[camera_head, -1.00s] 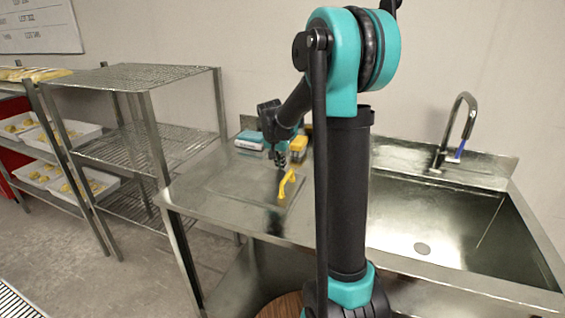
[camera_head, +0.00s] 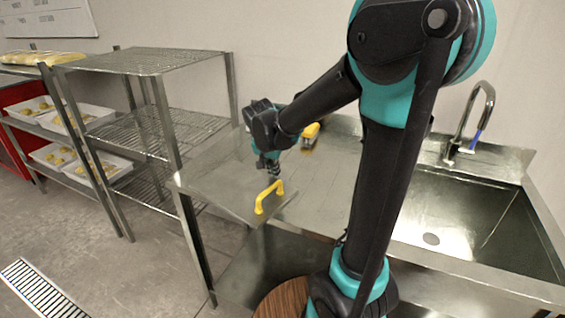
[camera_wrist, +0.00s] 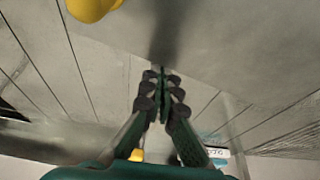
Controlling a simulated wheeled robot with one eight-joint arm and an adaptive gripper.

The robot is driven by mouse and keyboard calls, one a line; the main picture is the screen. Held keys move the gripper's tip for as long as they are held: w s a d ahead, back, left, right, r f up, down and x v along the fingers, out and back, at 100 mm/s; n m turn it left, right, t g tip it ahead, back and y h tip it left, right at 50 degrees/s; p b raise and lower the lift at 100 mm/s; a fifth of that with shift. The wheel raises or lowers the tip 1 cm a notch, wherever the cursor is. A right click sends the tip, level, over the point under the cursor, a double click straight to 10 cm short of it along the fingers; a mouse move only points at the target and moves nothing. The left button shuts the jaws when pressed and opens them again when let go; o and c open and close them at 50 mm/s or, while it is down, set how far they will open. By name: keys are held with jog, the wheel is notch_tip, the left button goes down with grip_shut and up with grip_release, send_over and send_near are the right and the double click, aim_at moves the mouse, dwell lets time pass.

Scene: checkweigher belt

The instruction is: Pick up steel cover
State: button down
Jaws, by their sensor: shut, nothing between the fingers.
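The steel cover (camera_head: 222,184) is a flat metal plate with a yellow handle (camera_head: 268,197). In the head view it lies at the left end of the steel counter, by the front edge. I cannot tell whether it overhangs that edge. My gripper (camera_head: 272,174) is just behind the handle, above the plate, pointing down. In the wrist view my gripper (camera_wrist: 163,75) has its fingers together with nothing between them. Part of the yellow handle (camera_wrist: 92,6) shows at the top left there, apart from the fingertips.
A yellow object (camera_head: 311,131) stands at the back of the counter. A sink basin (camera_head: 450,225) with a tap (camera_head: 483,110) is at the right. A wire rack (camera_head: 150,62) stands to the left, with trays of yellow items (camera_head: 55,157) beyond.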

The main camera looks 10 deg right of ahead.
jog(key=shift+s+a, duration=0.4)
jog(key=shift+s, duration=0.2)
jog(key=shift+w, duration=0.15)
